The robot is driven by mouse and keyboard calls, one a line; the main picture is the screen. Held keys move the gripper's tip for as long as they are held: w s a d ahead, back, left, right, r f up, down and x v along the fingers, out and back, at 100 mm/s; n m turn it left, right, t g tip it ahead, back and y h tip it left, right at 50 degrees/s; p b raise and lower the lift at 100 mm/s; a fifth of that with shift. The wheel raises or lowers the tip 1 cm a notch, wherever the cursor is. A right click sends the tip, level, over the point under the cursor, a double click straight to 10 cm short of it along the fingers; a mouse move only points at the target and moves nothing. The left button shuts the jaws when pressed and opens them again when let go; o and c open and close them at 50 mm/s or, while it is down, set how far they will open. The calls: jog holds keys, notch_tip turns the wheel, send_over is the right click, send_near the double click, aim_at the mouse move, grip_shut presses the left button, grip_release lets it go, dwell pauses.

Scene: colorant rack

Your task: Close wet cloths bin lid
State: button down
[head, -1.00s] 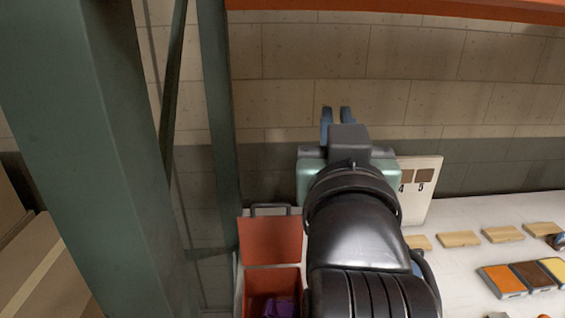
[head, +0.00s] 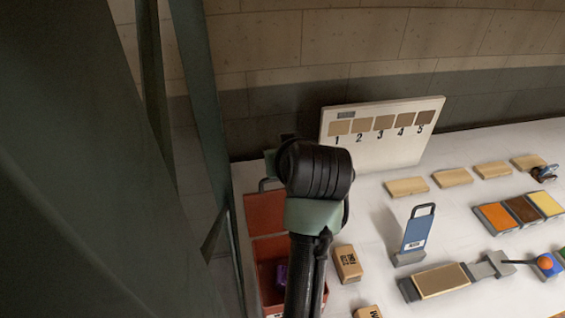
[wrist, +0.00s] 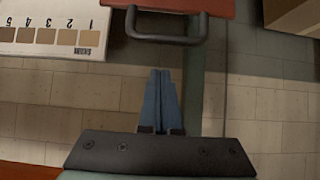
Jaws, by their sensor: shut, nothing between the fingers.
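The wet cloths bin is red, at the left end of the white table in the head view. Its lid (head: 265,213) stands open behind the bin body (head: 268,250), and a purple cloth (head: 281,275) shows inside. The lid also shows at the top of the wrist view (wrist: 190,8), with its dark grey handle (wrist: 166,39) hanging towards my fingers. My gripper (wrist: 161,72) is shut and empty; its blue fingertips appear apart from the handle. In the head view my arm hides the fingers and part of the bin.
A numbered colour panel (head: 385,151) stands at the back of the table. Wooden blocks (head: 408,187), a blue handled holder (head: 416,232) and colour trays (head: 522,210) lie to the right. A green rack post (head: 204,110) stands close on the left, with a wall behind.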

jog(key=shift+s+d+f+p, duration=0.1)
jog(key=shift+s+f+p, duration=0.25)
jog(key=shift+f+p, duration=0.4)
jog(key=shift+s+d+f+p, duration=0.1)
jog(key=shift+s+f+p, duration=0.25)
jog(key=shift+f+p, duration=0.35)
